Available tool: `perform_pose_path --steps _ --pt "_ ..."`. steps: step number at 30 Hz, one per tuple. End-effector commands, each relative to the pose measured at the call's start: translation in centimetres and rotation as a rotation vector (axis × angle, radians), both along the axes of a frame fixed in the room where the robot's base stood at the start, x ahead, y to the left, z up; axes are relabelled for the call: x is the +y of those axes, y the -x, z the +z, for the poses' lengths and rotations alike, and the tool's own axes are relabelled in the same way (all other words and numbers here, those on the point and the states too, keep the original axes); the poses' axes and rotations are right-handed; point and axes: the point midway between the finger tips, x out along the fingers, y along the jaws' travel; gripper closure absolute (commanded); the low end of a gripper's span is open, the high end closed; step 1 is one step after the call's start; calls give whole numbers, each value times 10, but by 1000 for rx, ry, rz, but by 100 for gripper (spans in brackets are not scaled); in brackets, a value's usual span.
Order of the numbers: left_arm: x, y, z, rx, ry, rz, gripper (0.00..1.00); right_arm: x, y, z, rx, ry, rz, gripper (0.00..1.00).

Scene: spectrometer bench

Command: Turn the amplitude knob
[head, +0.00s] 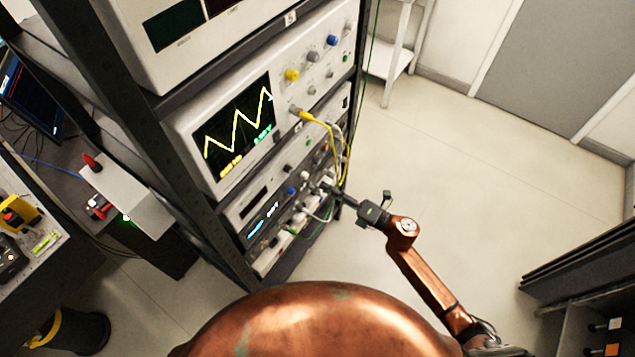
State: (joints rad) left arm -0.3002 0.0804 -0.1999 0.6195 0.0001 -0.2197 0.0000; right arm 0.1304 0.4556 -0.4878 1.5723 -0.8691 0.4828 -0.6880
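The rack holds a signal generator (247,233) with a small blue-lit display, below the oscilloscope. Its front carries a blue knob (291,191) and a pale knob (305,175); labels are too small to read, so I cannot tell which knob is the amplitude knob. My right gripper (328,188) reaches in from the right, its fingertips close to the right end of this front panel among knobs and cables. Whether the fingers touch or grip a knob is too small to tell. My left gripper is not in view.
The oscilloscope (187,138) above shows a yellow zigzag trace. Yellow cables (335,128) and pale cables hang near my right gripper, and a green cable (314,228) lies lower. Dark rack posts frame the instruments. Open floor (470,170) lies to the right.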

Motion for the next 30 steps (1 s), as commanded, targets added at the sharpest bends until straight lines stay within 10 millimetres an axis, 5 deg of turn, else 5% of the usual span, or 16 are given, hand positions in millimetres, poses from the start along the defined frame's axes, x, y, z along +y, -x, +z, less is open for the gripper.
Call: perform_pose_path --steps 9,30 --pt "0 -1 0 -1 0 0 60 -36 26 0 0 1 -1 66" --pt "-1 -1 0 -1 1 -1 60 -42 26 -5 16 -8 -13 66"
